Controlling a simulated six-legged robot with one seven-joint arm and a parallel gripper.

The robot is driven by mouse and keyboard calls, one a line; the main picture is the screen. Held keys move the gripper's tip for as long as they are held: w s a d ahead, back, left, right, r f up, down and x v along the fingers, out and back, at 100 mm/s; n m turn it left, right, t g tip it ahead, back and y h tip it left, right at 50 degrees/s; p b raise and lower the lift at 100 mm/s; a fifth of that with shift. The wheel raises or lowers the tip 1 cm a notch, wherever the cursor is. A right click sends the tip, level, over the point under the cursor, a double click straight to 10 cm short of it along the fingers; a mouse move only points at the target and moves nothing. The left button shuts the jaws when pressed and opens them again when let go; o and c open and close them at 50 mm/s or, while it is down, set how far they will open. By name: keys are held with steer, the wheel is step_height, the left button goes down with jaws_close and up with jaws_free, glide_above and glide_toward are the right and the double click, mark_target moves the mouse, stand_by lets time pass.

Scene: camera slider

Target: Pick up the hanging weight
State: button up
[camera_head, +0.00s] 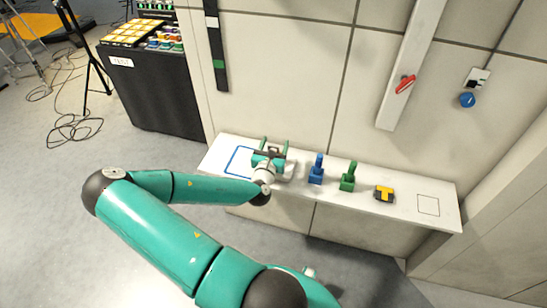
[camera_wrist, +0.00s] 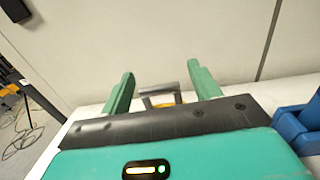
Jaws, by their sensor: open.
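My gripper (camera_head: 275,147) is open over the left part of the white shelf (camera_head: 215,155), its green fingers pointing toward the wall. In the wrist view, the two fingers of my gripper (camera_wrist: 162,76) stand apart. A grey handle-shaped piece (camera_wrist: 159,90) with some yellow below it shows between them, and a gap is seen on each side. Its lower part is hidden behind my gripper's body. I cannot tell for sure whether this piece is the hanging weight. In the head view my gripper covers most of that spot.
To the right on the shelf stand a blue block (camera_head: 316,172), a green block (camera_head: 348,178) and a yellow-black block (camera_head: 384,193). A blue block edge (camera_wrist: 302,128) is close to my gripper's right. The wall holds a red handle (camera_head: 405,84) and blue knob (camera_head: 467,100).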

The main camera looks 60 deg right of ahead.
steer(key=shift+d, duration=0.15)
steer(key=shift+c, duration=0.2)
steer(key=c, duration=1.2)
steer(key=shift+r, duration=0.1)
